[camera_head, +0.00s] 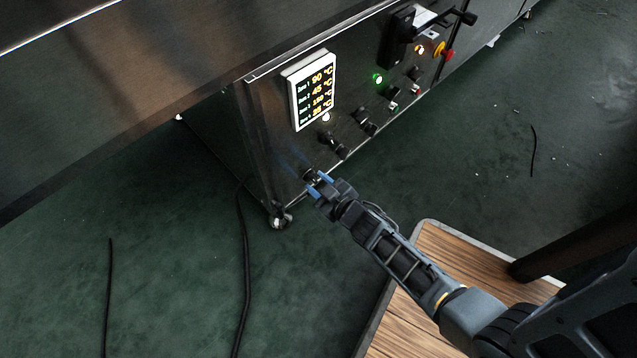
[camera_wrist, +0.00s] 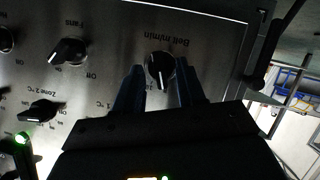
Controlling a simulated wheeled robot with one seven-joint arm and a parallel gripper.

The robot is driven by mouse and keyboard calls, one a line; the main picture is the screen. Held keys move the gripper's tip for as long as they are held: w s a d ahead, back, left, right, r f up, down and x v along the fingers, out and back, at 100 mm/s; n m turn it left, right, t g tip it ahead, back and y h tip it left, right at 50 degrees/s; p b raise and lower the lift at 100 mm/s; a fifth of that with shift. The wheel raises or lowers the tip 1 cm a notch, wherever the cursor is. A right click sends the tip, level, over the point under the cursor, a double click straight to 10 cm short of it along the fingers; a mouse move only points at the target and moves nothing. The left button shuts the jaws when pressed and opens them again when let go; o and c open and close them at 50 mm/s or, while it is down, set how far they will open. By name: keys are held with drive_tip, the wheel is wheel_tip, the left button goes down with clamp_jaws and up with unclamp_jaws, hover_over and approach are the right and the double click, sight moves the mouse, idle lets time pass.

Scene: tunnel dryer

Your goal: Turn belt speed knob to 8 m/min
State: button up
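The belt speed knob (camera_wrist: 161,66) is a black knob under an upside-down "Belt m/min" label in the wrist view. Its white pointer line points down in that picture; the scale is mostly hidden, so I cannot read the value. In the head view the knob (camera_head: 309,174) is at the lower left corner of the control panel. My gripper (camera_head: 318,183) is right at it, with blue fingertips apart. In the wrist view the two fingers of my gripper (camera_wrist: 160,72) stand on either side of the knob, and I cannot tell whether they touch it.
The Fans knob (camera_wrist: 69,51) and the Zone 2 knob (camera_wrist: 41,110) are close by. The panel has a lit temperature display (camera_head: 313,90), a green lamp (camera_head: 378,79) and a red emergency button (camera_head: 447,56). A wooden-topped platform (camera_head: 437,244) is below my arm. Cables lie on the green floor.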

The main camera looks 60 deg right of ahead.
drive_tip(key=p+v, duration=0.2)
drive_tip(key=v, duration=0.5)
drive_tip(key=shift+s, duration=0.2)
drive_tip(key=s+a+r+t+y, duration=0.1)
drive_tip(key=s+a+r+y, duration=0.1)
drive_tip(key=s+a+r, duration=0.55)
drive_tip(key=s+a+r+t+y, duration=0.1)
drive_tip(key=s+a+r, duration=0.35)
drive_tip(key=r, duration=0.55)
drive_tip(key=s+a+r+y+p, duration=0.1)
drive_tip(key=s+r+p, duration=0.1)
drive_tip(key=r+p, duration=1.3)
drive_tip(key=s+a+r+y+p, duration=0.1)
drive_tip(key=r+p, duration=1.5)
drive_tip(key=r, duration=1.7)
drive_tip(key=shift+s+a+n+y+p, duration=0.3)
drive_tip(key=shift+s+a, duration=0.45)
drive_tip(key=shift+s, duration=0.05)
